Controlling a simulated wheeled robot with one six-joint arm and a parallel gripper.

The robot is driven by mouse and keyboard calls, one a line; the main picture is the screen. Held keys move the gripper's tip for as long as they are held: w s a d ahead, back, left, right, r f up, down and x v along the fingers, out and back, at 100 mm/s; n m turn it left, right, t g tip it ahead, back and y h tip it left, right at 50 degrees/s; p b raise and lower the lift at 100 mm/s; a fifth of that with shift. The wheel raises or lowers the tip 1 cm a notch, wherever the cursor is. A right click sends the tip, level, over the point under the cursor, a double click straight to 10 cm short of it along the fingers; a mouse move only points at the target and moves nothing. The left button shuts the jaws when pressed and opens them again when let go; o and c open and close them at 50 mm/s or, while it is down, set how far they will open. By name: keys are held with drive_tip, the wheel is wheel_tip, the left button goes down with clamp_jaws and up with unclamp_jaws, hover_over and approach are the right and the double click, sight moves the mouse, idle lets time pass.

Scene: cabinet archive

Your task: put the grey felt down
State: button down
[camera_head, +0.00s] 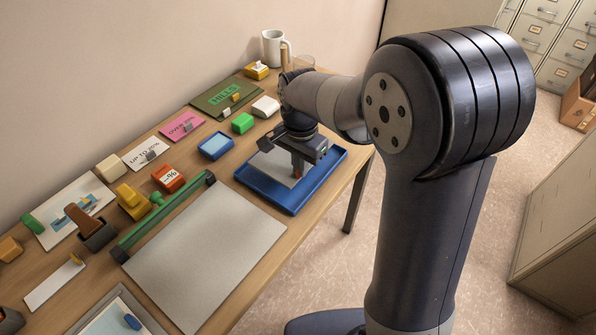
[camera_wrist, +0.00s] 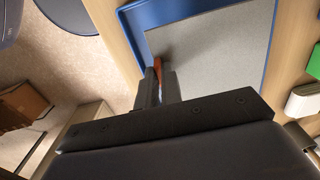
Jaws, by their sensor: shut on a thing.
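The grey felt (camera_head: 275,168) is a flat grey sheet at the blue tray (camera_head: 256,184), near the right end of the table. It also shows in the wrist view (camera_wrist: 220,50), inside the tray's blue rim (camera_wrist: 133,22). A small orange-red tab (camera_wrist: 158,65) stands near one edge of the felt. My gripper (camera_head: 297,165) points down over the tray and is shut on this tab. In the wrist view my fingers (camera_wrist: 158,83) close around it. I cannot tell whether the felt touches the tray floor. My arm and gripper hide part of the felt.
A large grey board with a green bar (camera_head: 165,219) lies left of the tray. A blue pad (camera_head: 216,145), a green block (camera_head: 242,123) and a white block (camera_head: 265,106) stand close behind. A white mug (camera_head: 273,47) is at the far end. The table edge runs just right of the tray.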

drive_tip(key=shift+f, duration=2.2)
drive_tip(key=shift+f, duration=0.2)
drive_tip(key=c, duration=1.6)
unclamp_jaws()
drive_tip(key=shift+r, duration=0.1)
wheel_tip(320, 180, up, 12)
drive_tip(key=shift+r, duration=0.15)
